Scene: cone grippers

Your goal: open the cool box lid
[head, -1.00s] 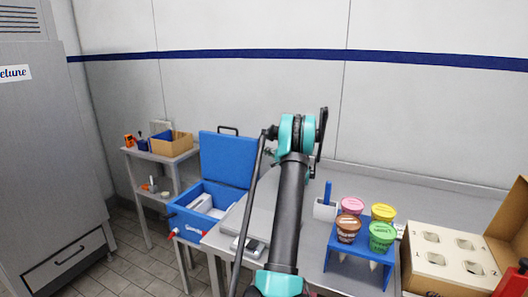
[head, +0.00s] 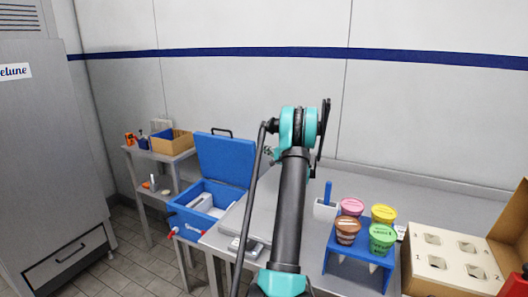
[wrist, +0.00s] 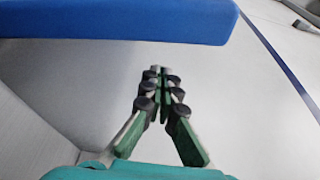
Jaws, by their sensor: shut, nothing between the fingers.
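The blue cool box (head: 183,217) stands on a low stand at the left end of the metal table, with white contents showing inside. Its blue lid (head: 225,157) is raised at the back and leans rearward, with a dark handle on its top edge. In the wrist view a blue slab, which looks like the lid (wrist: 120,20), crosses the top left. My gripper (wrist: 160,85) is shut and empty below that slab, apart from it in the picture. The gripper is hidden behind my arm in the head view.
On the table stand a blue rack (head: 358,255) with several lidded cups, a white holder with a blue handle (head: 326,200) and a cardboard box (head: 450,255) at the right. A shelf with a brown carton (head: 172,142) stands left of the cool box.

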